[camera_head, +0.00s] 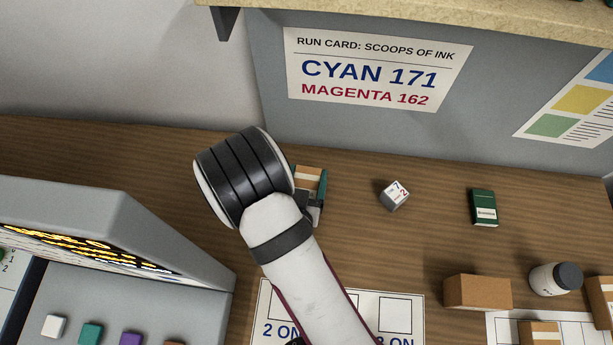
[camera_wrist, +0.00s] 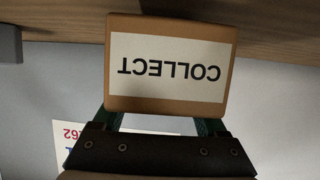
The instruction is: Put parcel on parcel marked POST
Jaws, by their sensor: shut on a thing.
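My gripper (camera_head: 310,194) is shut on a brown parcel (camera_head: 309,176), mostly hidden behind my arm in the head view. In the wrist view the parcel (camera_wrist: 168,22) fills the upper middle, between the teal fingers (camera_wrist: 161,121). Its pale label reads COLLECT, upside down in that picture. No label reading POST is legible in either view. Brown parcels stand at the right in the head view: one box (camera_head: 477,293), one at the bottom edge (camera_head: 540,334) and one at the right edge (camera_head: 604,296). I cannot read marks on them.
A white cube with print (camera_head: 394,196) and a green box (camera_head: 484,207) stand on the wooden table. A white jar with a dark lid (camera_head: 555,279) is by the parcels. A printed sheet (camera_head: 400,305) lies in front. A grey machine (camera_head: 150,240) occupies the left.

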